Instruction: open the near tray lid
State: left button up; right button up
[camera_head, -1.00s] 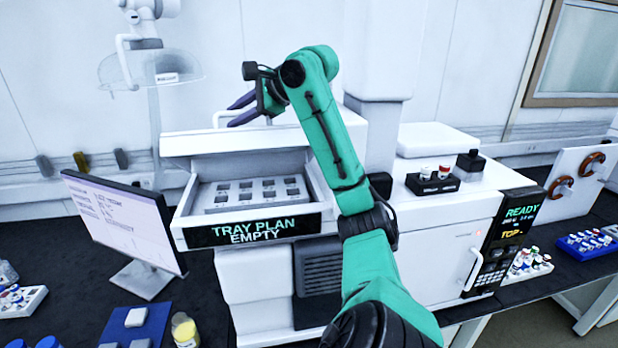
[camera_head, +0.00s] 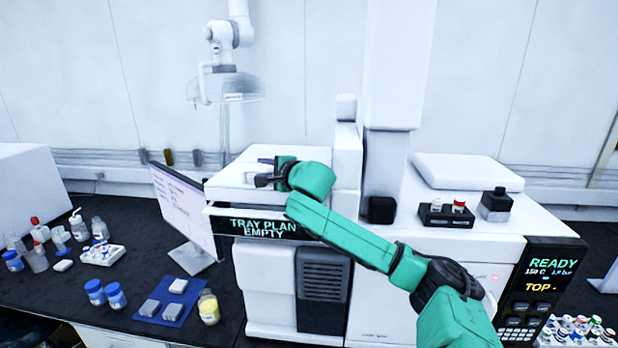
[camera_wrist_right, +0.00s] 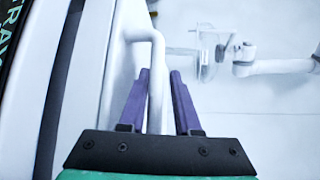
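The near tray lid (camera_head: 235,176) is the white cover above the front panel marked TRAY PLAN EMPTY (camera_head: 262,227). It lies low and nearly flat and hides the tray's inside. In the right wrist view a dark strip runs between lid and panel; I cannot tell if it is a gap. My right gripper (camera_head: 262,174) is at the lid's front, its arm reaching across the machine. In the right wrist view its purple fingers (camera_wrist_right: 160,72) stand apart on both sides of the lid's white bar handle (camera_wrist_right: 156,85), with space visible on the right side. My left gripper is not in view.
A monitor (camera_head: 182,205) stands close left of the machine. Bottles and a blue mat (camera_head: 172,310) lie on the dark bench. A black vial holder (camera_head: 446,216) sits on the machine top at right. A clear hood (camera_head: 225,88) hangs behind.

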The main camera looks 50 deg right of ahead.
aim_at(271, 186)
jog(key=shift+s+a+f+n, duration=0.2)
jog(key=shift+s+f, duration=0.05)
jog(key=shift+f, duration=0.15)
jog(key=shift+s+a+f+n, duration=0.15)
jog(key=shift+s+f+n, duration=0.1)
jog(key=shift+f, duration=0.1)
jog(key=s+b, duration=0.2)
jog(key=b, duration=0.1)
jog(key=s+a+b, duration=0.1)
jog(key=shift+s+f+b, duration=0.15)
jog(key=shift+f+b, duration=0.15)
jog(key=shift+b, duration=0.05)
jog(key=b+v, duration=0.2)
jog(key=v, duration=0.5)
jog(key=shift+s+r, duration=0.3)
jog(key=shift+r, duration=0.1)
jog(key=shift+d+t, duration=0.1)
jog(key=shift+t, duration=0.2)
jog(key=shift+s+r, duration=0.1)
jog(key=shift+s, duration=0.05)
